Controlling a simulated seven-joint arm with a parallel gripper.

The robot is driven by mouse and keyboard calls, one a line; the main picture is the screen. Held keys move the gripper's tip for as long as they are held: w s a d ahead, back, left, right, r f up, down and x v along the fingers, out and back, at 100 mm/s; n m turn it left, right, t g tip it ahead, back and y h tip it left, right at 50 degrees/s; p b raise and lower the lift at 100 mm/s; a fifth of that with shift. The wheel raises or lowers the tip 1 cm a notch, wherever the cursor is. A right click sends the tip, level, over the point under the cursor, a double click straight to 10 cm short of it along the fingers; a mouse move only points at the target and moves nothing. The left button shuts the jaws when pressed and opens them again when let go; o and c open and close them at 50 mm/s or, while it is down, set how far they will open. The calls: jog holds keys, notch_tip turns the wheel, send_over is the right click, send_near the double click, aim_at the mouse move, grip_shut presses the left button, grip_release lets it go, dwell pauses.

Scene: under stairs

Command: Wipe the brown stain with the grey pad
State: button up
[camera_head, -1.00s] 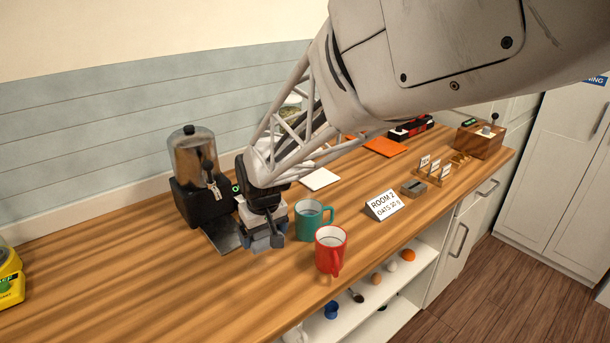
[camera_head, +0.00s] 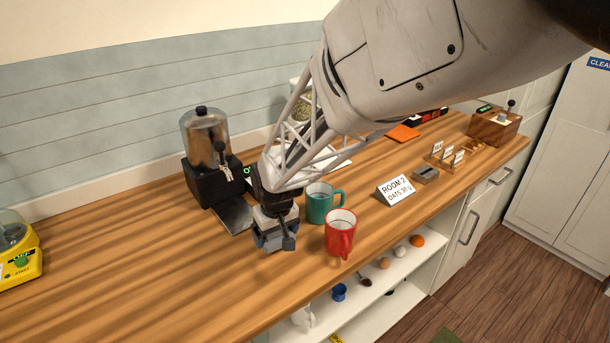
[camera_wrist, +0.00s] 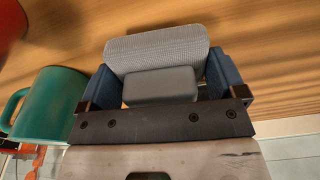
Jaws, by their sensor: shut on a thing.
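My gripper (camera_head: 274,238) is shut on the grey pad, low over the wooden counter, left of the two mugs. In the wrist view the grey pad (camera_wrist: 155,48) has a textured face and a smooth grey block, held between the blue fingers of my gripper (camera_wrist: 161,84). The pad is close to the counter; I cannot tell if it touches. I cannot make out the brown stain in either view; the gripper and pad hide part of the wood.
A teal mug (camera_head: 319,207) and a red mug (camera_head: 340,236) stand just right of my gripper. A dispenser (camera_head: 207,150) with a metal tray (camera_head: 234,217) stands behind it. A yellow device (camera_head: 18,262) is at far left. The counter (camera_head: 130,260) between is clear.

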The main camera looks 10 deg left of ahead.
notch_tip(320, 180, down, 2)
jog(key=shift+w+a+f, duration=0.1)
jog(key=shift+w+a+r, duration=0.2)
jog(key=shift+w+a, duration=0.4)
jog(key=shift+c, duration=0.4)
jog(key=shift+w+a+f, duration=0.15)
jog(key=shift+a, duration=0.05)
jog(key=shift+w+a, duration=0.55)
jog(key=shift+w, duration=0.05)
jog(key=shift+s+d, duration=1.5)
jog(key=shift+s, duration=0.05)
jog(key=shift+a, duration=0.3)
jog(key=shift+w+a, duration=1.05)
jog(key=shift+w, duration=0.05)
jog(key=shift+w+a, duration=0.1)
jog(key=shift+a, duration=0.05)
jog(key=shift+w+a, duration=0.15)
jog(key=shift+w, duration=0.05)
jog(key=shift+s+d, duration=1.35)
jog(key=shift+s+d+r, duration=0.1)
jog(key=shift+r, duration=4.05)
